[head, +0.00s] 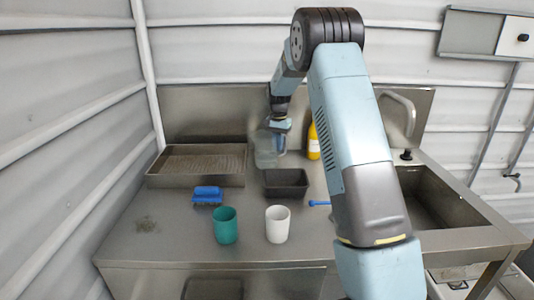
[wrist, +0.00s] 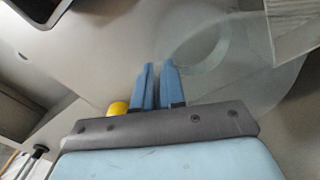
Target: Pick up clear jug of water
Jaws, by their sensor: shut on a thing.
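The clear jug (head: 265,150) is at the back of the steel counter, between the wide metal tray and the yellow bottle. It is see-through and faint, and I cannot make out the water level. In the wrist view, its round translucent body (wrist: 262,85) shows to the right of the fingers. My gripper (head: 281,145) is at the jug's right side. In the wrist view, the blue fingers of my gripper (wrist: 158,85) are close together at the jug's edge, shut on it, probably at the handle. I cannot tell whether the jug's base touches the counter.
A yellow bottle (head: 313,142) stands close to the right of my gripper. A black tub (head: 286,183) is in front of the jug, a metal tray (head: 197,165) to the left. A blue brush (head: 207,195), teal cup (head: 225,225) and white cup (head: 277,224) are nearer. A sink (head: 440,205) is right.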

